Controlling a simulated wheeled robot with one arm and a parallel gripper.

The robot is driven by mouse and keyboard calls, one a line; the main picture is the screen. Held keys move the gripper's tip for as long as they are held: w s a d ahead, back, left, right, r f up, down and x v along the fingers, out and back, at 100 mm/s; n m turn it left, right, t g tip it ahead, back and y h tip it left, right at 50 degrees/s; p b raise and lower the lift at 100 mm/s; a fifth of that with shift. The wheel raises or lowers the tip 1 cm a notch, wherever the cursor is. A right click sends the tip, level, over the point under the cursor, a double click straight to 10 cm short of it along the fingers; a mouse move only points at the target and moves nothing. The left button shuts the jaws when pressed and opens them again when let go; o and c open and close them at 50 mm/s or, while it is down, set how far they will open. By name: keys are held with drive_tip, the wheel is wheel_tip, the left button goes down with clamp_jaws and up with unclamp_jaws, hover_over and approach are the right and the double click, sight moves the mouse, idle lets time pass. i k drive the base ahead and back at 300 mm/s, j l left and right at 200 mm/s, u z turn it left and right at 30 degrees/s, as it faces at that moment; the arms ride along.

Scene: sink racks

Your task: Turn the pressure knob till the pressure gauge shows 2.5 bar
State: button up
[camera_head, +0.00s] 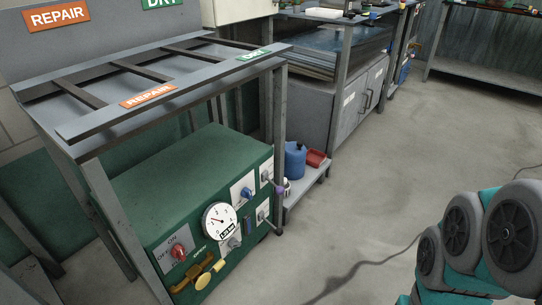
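A round white pressure gauge (219,218) with a thin needle is on the front of a green machine under the left bench. A small black display at its lower right reads about 1.0 bar, though the digits are tiny. A grey knob (235,243) sits just below right of the gauge and a blue knob (246,193) is on a white plate above right. I cannot read which one is labelled pressure. A red knob (178,252) is on an OFF/ON plate to the left. My gripper is not in view; only my teal and grey arm links show at lower right.
The green machine (190,185) stands under a slatted grey rack (60,125). A yellow lever (205,279) and a purple-tipped part (280,189) stick out from its front. The floor right of the machine is largely clear.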

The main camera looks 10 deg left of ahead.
sight(246, 192)
drive_tip(key=u, duration=0.4)
drive_tip(key=j+u, duration=0.15)
drive_tip(key=u, duration=0.7)
